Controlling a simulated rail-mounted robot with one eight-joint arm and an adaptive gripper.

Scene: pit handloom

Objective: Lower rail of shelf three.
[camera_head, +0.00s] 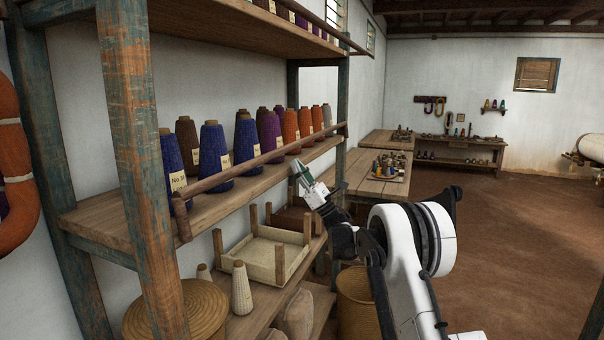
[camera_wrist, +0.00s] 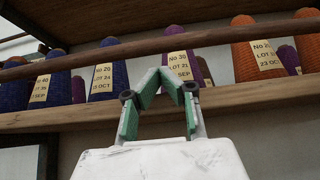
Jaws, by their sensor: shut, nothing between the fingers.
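A long round wooden rail (camera_head: 255,163) runs along the front of the middle shelf (camera_head: 235,190), before a row of labelled yarn cones. Its near left end has a short downward wooden piece (camera_head: 182,223). In the wrist view the rail (camera_wrist: 115,50) crosses the cones above the shelf's front edge (camera_wrist: 60,117). My gripper (camera_head: 297,166) is shut and empty, just in front of the shelf toward its far end. In the wrist view the gripper (camera_wrist: 172,76) has its green-padded fingertips below the rail. I cannot tell whether they touch anything.
Blue, purple, orange and grey cones (camera_head: 215,150) stand behind the rail. A higher shelf (camera_head: 230,22) has its own rail (camera_head: 308,14). Below are a wooden tray frame (camera_head: 262,258), a white cone (camera_head: 241,290) and baskets (camera_head: 180,312). Tables (camera_head: 375,178) stand beyond; the floor at right is clear.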

